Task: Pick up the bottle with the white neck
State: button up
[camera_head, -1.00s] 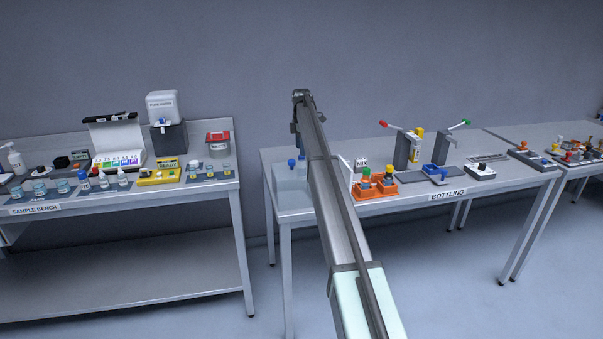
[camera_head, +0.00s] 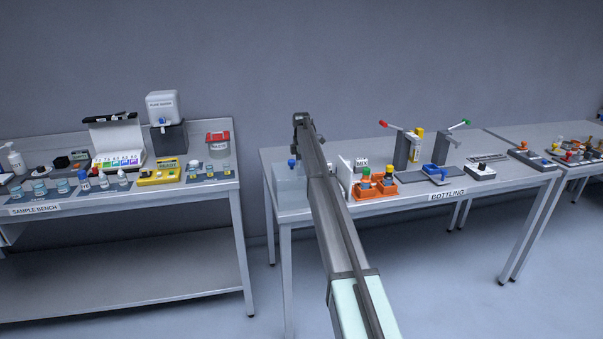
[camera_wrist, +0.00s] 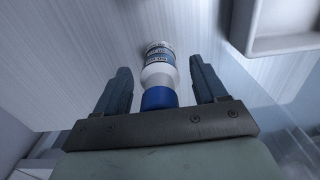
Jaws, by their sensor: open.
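The fingers are open, with a gap to the bottle on both sides. The cap is nearest my palm and its near end is hidden by the palm edge. In the head view a blue-capped item (camera_head: 292,163) shows at the left end of the bottling bench, beside my arm. I cannot tell whether it is the same bottle. My gripper is mostly hidden by my arm there.
In the wrist view a pale tray-like rim (camera_wrist: 285,45) is at the upper right. On the bottling bench (camera_head: 400,203), a white upright panel (camera_head: 344,175) and an orange rack (camera_head: 375,190) stand right of my arm. The sample bench (camera_head: 110,203) is at left.

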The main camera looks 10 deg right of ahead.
jog(key=c, duration=1.2)
jog(key=shift+r, duration=0.2)
